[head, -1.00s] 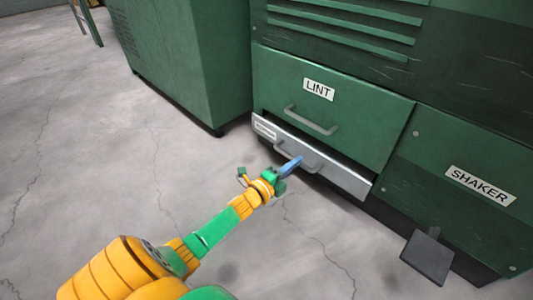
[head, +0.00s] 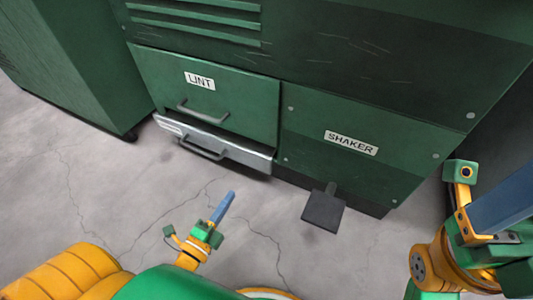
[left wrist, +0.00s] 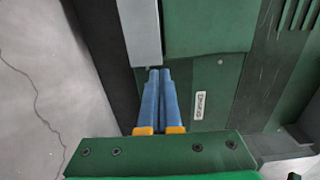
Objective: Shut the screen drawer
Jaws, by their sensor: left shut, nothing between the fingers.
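The screen drawer (head: 235,150) is the low silver drawer beneath the green LINT drawer (head: 230,103). Its front stands out a little from the cabinet, with a dark gap above it, and has a grey bar handle (head: 200,152). My left gripper (head: 229,195) is shut and empty, in front of and apart from the drawer, over the floor. In the left wrist view its blue fingers (left wrist: 158,78) lie together, and the silver drawer (left wrist: 140,30) shows beyond their tips. My right gripper (head: 505,200) is partly in view at the right edge; its jaw state is unclear.
The SHAKER panel (head: 345,150) is right of the drawers. A dark pedal-like plate (head: 323,210) juts out low in front of it. Another green cabinet (head: 75,65) stands at left. The cracked concrete floor (head: 90,185) in front is clear.

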